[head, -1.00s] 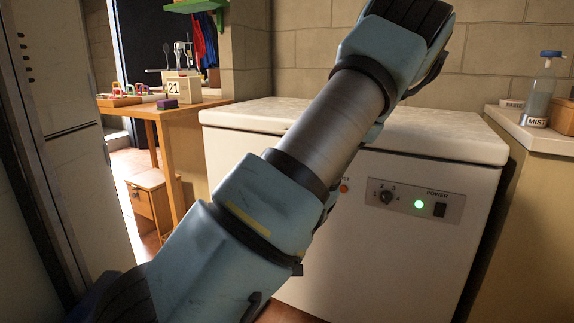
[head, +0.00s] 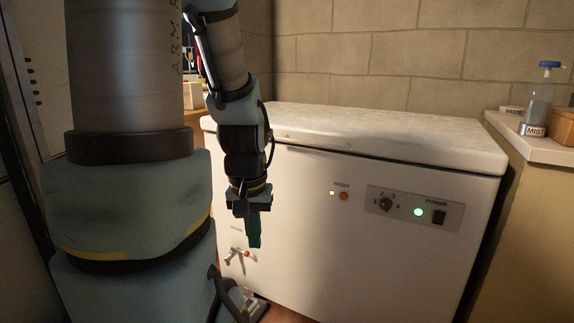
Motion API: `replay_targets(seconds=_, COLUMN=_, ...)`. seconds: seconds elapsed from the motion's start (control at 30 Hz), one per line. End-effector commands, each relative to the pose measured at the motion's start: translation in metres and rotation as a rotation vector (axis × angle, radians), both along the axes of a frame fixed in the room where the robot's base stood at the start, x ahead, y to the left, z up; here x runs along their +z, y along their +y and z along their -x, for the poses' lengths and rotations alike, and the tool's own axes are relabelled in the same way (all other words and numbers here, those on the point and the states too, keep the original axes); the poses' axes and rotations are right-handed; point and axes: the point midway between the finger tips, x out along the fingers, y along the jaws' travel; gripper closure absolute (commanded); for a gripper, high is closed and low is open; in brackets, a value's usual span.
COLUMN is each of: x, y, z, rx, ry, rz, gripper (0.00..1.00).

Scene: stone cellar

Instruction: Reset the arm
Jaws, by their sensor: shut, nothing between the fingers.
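My arm rises at the left of the head view and bends over, with its far part hanging down in front of the white chest freezer (head: 360,230). My gripper (head: 254,245) points downward at the end of it, with dark green fingers. The fingers are shut and hold nothing. It hangs before the left part of the freezer's front, below the lid's level; whether it touches the front cannot be told.
The freezer's lid (head: 400,137) is closed. Its panel has a dial (head: 386,204), a lit green light (head: 418,212) and a power switch (head: 438,217). A small red-tipped fitting (head: 246,254) is low on the front. A spray bottle (head: 540,98) stands on the right counter (head: 545,150).

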Motion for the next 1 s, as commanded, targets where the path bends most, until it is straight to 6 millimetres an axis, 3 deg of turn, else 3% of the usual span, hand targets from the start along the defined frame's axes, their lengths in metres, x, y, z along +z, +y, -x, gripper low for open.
replay_targets(seconds=0.03, x=0.018, y=0.0, z=0.0, rx=0.0, ry=0.0, rz=0.0, gripper=1.0)
replay_targets(seconds=0.27, x=0.068, y=0.0, z=0.0, rx=0.001, ry=0.0, rz=0.0, gripper=1.0)
replay_targets(seconds=0.7, x=0.199, y=0.0, z=0.0, rx=0.002, ry=0.0, rz=0.001, gripper=1.0)
replay_targets(seconds=0.83, x=0.22, y=0.0, z=0.0, rx=0.002, ry=0.0, rz=0.001, gripper=1.0)
replay_targets(seconds=1.0, x=0.229, y=0.0, z=0.0, rx=0.002, ry=0.0, rz=0.001, gripper=1.0)
